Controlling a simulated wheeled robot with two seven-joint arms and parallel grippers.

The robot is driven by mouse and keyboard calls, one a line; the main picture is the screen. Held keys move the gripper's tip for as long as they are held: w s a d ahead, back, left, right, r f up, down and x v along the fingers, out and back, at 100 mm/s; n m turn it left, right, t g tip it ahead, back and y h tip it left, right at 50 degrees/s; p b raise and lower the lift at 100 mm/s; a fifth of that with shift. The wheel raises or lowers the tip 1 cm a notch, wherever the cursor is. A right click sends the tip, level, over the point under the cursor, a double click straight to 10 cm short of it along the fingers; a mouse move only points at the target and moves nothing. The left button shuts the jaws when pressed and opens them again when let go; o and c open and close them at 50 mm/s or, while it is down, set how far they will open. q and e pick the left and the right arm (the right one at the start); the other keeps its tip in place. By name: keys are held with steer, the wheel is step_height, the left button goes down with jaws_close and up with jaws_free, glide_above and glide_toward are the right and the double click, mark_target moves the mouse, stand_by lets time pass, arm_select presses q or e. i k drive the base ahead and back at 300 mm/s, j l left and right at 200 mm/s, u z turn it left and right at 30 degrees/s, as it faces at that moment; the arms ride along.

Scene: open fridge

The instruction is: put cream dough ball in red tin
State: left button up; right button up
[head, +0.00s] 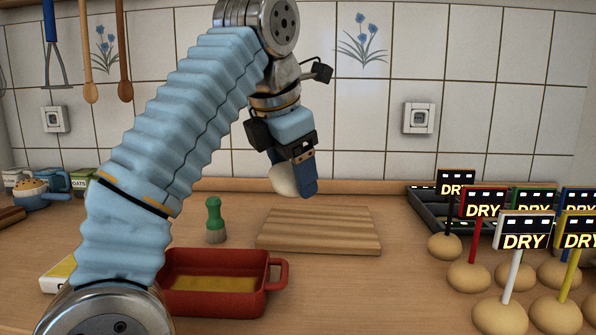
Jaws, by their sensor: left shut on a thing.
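My left gripper (296,182) is raised above the far side of the counter, above the wooden board. It is shut on a cream dough ball (284,180), which shows partly behind the blue finger. The red tin (240,298) stands at the front, left of the middle, with a yellowish layer on its floor and a handle at its right end. My left arm hides the tin's left part. The held ball is above, behind and to the right of the tin, apart from it. My right gripper is not in view.
A wooden board (318,243) lies behind the tin. At right, several dough-coloured balls (500,318) carry "DRY" signs in front of a dark tray (425,212). A yellow-and-white box (56,276) lies at left.

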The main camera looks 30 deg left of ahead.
mark_target(210, 280)
steer(key=k+l, duration=0.15)
steer(key=k, duration=0.6)
steer(key=k+l, duration=0.15)
steer(key=k, duration=0.6)
